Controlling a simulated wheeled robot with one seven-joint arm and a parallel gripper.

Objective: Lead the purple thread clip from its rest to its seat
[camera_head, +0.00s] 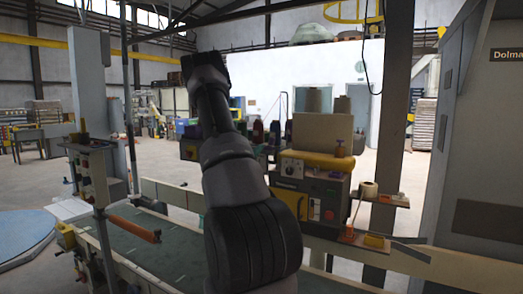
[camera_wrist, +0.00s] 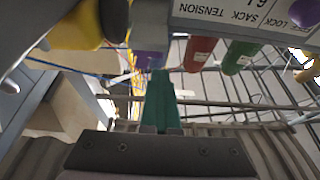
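In the wrist view, a purple piece (camera_wrist: 150,58), likely the thread clip, shows at the top centre below the edge of a grey panel. Its lower part meets the outline of the green finger part of my gripper (camera_wrist: 160,78); I cannot tell whether they touch. The finger part stands up from a dark plate at the bottom. The fingers line up with the view, so the gap between them does not show. The rest and the seat cannot be made out surely. In the head view my arm rises through the middle and hides things behind it.
A red tab (camera_wrist: 199,52) and a green tab (camera_wrist: 240,56) hang under the lettered panel (camera_wrist: 240,18). A yellow part (camera_wrist: 82,27) is close at upper left. In the head view a sack machine (camera_head: 312,190) stands right of my arm, by a conveyor (camera_head: 165,260).

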